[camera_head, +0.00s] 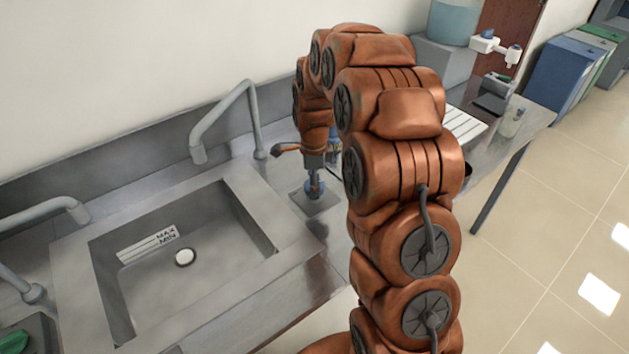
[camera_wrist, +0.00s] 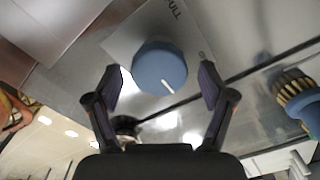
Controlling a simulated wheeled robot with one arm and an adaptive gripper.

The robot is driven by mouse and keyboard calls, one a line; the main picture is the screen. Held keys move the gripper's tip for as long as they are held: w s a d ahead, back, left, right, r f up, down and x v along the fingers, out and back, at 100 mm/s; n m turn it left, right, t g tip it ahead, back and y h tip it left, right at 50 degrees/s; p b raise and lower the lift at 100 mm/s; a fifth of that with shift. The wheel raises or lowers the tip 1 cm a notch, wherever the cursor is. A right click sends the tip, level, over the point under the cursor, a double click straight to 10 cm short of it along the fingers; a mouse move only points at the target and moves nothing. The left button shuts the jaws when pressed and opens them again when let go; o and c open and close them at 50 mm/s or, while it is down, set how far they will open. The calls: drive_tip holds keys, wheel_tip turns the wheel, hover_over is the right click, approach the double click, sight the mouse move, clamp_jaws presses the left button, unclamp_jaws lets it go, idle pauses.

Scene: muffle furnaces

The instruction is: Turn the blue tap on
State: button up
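In the wrist view a round blue tap knob (camera_wrist: 158,66) with a white pointer line sits on a grey plate (camera_wrist: 125,38). Part of a printed word shows on the plate above the knob. My gripper (camera_wrist: 160,82) is open, with one dark finger on each side of the knob. A small gap shows between each finger and the knob, and nothing is held. In the head view the end of my arm points down right of the sink, over a small grey plate (camera_head: 322,205). A blue shape shows there, but the finger details are too small to tell.
A steel sink (camera_head: 285,235) with a tall grey faucet (camera_head: 228,112) lies left of my arm.

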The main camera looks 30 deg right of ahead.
drive_tip(key=c, duration=1)
